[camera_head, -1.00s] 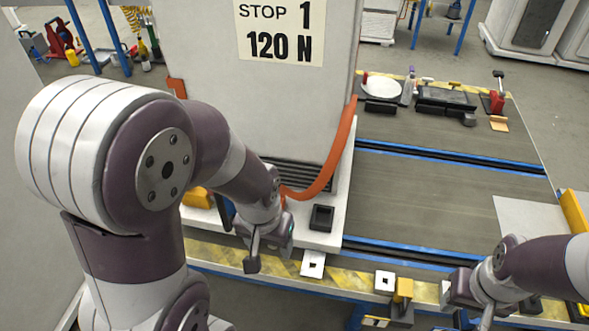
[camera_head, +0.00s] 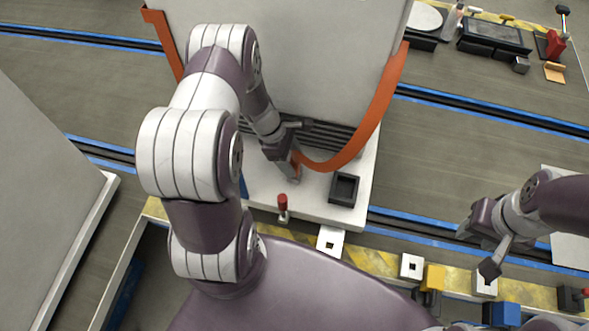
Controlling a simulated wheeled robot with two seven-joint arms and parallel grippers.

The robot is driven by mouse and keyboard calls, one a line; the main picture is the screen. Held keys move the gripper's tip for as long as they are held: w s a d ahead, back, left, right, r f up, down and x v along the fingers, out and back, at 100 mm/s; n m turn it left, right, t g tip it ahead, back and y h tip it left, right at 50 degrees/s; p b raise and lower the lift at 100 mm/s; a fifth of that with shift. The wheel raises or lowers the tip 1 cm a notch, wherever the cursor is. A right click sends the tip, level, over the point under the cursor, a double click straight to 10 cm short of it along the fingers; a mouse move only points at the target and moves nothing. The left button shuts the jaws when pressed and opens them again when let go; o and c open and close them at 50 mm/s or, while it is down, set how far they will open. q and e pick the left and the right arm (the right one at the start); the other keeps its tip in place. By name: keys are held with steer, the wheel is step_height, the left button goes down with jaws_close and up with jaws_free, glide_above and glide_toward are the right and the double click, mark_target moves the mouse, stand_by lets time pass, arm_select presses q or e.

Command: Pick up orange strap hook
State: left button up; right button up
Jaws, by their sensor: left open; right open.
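The orange strap (camera_head: 377,112) hangs in a curve from the right side of the large grey box (camera_head: 300,50) to the box's lower front. Its lower end reaches my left gripper (camera_head: 291,160); I cannot make out a separate hook there. My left gripper is open and points down at this lower end. The picture does not show clearly whether it touches the strap. Another orange strap piece (camera_head: 166,42) hangs on the box's left side. My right gripper (camera_head: 480,252) is open and empty at the right, over the station's front edge, away from the strap.
The box stands on a white base (camera_head: 325,211) with a small black tray (camera_head: 343,189) and a red-topped pin (camera_head: 283,207). White square plates (camera_head: 330,240) and a yellow block (camera_head: 433,277) sit along the striped front edge. Grey belt at right is free.

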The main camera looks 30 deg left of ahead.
arm_select(q)
steer(key=x, duration=0.2)
steer(key=shift+d+f, duration=0.2)
steer(key=shift+f, duration=0.1)
steer(key=c, duration=1.1)
